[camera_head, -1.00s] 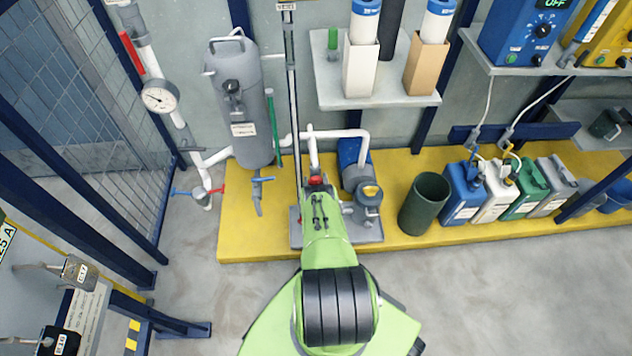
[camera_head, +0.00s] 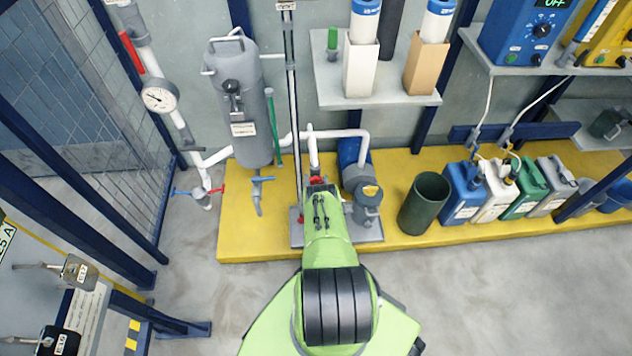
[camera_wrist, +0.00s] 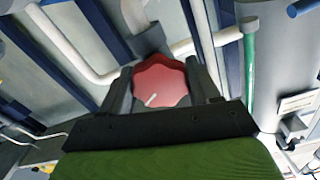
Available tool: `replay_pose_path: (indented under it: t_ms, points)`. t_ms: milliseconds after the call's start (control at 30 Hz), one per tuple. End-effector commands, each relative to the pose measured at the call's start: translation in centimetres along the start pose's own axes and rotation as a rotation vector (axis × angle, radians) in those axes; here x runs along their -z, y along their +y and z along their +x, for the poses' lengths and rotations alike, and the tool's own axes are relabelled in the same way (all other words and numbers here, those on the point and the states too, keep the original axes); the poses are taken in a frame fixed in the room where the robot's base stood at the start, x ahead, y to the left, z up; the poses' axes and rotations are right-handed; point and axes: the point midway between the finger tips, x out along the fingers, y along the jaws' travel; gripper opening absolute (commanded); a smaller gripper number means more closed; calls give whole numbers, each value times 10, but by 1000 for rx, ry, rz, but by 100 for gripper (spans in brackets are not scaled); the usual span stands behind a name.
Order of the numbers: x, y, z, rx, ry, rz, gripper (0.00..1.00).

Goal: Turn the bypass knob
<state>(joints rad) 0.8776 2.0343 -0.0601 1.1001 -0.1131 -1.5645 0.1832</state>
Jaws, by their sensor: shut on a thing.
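The bypass knob is a red, lobed knob (camera_wrist: 160,84) with a white pointer mark, large in the wrist view. It sits between the two dark fingers of my gripper (camera_wrist: 162,90), which is shut on it. The pointer mark slants toward the lower left in that view. In the head view only a small red part of the knob (camera_head: 316,181) shows beyond the tip of my gripper (camera_head: 318,190). My green arm hides the rest. The knob is at the white pipework, just left of the blue and grey pump (camera_head: 362,190).
A grey tank (camera_head: 240,105) with a blue-handled valve (camera_head: 262,179) stands left of my gripper. A green bucket (camera_head: 424,204) and several canisters stand on the yellow platform (camera_head: 250,235) to the right. A shelf (camera_head: 380,100) hangs above. Grey floor is clear at right.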

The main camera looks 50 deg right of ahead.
Motion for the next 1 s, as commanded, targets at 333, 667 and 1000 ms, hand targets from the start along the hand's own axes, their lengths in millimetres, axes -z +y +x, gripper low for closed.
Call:
replay_pose_path:
  t_ms: [333,667,1000]
  points:
    - [0,0,0,-1,0,74,31]
    - [0,0,0,-1,-1,75,31]
    - [0,0,0,0,0,74,85]
